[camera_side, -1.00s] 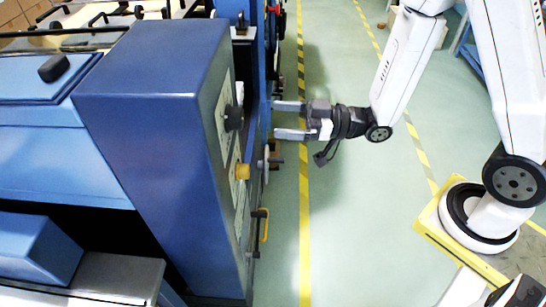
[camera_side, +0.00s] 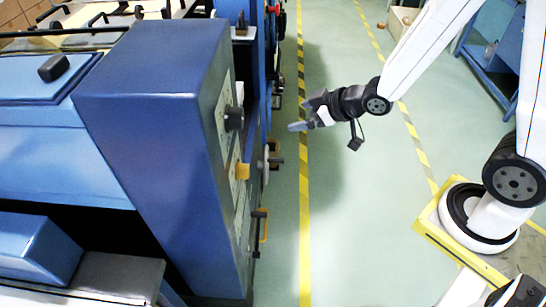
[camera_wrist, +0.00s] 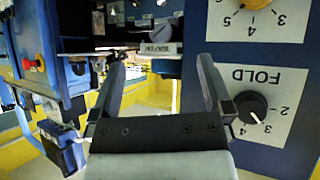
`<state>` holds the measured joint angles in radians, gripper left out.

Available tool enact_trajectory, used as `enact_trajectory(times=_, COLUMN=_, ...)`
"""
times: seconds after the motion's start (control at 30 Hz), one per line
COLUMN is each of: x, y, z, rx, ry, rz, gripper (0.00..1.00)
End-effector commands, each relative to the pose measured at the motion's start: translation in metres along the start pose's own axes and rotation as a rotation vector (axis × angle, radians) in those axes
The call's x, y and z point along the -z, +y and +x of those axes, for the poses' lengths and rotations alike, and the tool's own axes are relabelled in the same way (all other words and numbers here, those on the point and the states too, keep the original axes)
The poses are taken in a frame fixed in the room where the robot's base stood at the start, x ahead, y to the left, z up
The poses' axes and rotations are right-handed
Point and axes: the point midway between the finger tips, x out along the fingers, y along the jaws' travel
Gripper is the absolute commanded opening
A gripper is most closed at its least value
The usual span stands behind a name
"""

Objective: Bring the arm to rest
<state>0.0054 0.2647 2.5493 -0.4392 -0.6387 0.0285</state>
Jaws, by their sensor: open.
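My gripper (camera_side: 297,126) is in the air over the floor in the side view, to the right of the blue machine (camera_side: 150,110) and clear of it. In the wrist view my gripper (camera_wrist: 160,75) shows two dark fingers spread apart with nothing between them. Beyond the fingers, the wrist view shows the machine's white FOLD panel (camera_wrist: 262,105) with a black knob (camera_wrist: 251,106). Above it is a second numbered panel with a yellow knob (camera_wrist: 253,3).
A black knob (camera_side: 234,118) and a yellow knob (camera_side: 242,171) stick out from the machine's side. Yellow-black floor tape (camera_side: 304,220) runs beside it. A blue bench (camera_side: 492,60) stands at the back right. The green floor between is open.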

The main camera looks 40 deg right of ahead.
Motion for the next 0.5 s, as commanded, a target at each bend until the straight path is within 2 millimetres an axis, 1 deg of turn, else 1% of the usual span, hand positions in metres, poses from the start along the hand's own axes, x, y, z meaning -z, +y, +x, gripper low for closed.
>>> enact_trajectory(times=0.1, x=-0.011, y=0.010, z=-0.007, rx=-0.052, ry=-0.108, rz=0.042, gripper=1.00)
enact_trajectory(times=0.2, x=-0.021, y=0.015, z=-0.015, rx=-0.087, ry=-0.202, rz=0.085, gripper=1.00)
enact_trajectory(times=0.37, x=-0.037, y=0.019, z=-0.032, rx=-0.127, ry=-0.350, rz=0.164, gripper=1.00)
enact_trajectory(times=0.5, x=-0.050, y=0.017, z=-0.049, rx=-0.144, ry=-0.478, rz=0.241, gripper=1.00)
